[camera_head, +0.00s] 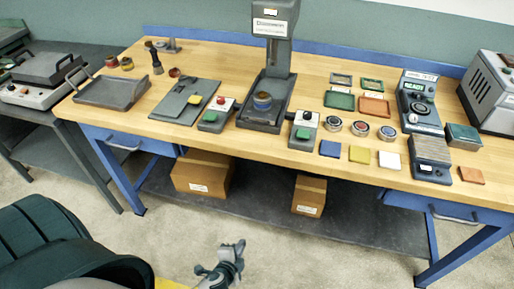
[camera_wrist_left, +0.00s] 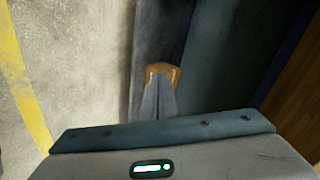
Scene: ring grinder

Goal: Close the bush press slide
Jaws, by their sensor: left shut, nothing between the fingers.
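The bush press (camera_head: 278,52) stands at the back middle of the wooden workbench, with a labelled head on a grey column. My left gripper (camera_head: 239,246) is low over the floor, in front of the bench and well below the press, touching nothing. In the left wrist view the fingers (camera_wrist_left: 160,78) are together and empty, with an orange-brown patch at their tips. My right gripper is not in view.
Control boxes with green buttons (camera_head: 214,116) (camera_head: 302,131) flank the press base. Trays, coloured pads and round dishes (camera_head: 360,127) cover the right side. The blue bench frame (camera_head: 116,176) and lower shelf with cardboard boxes (camera_head: 203,172) lie below. The floor in front is open.

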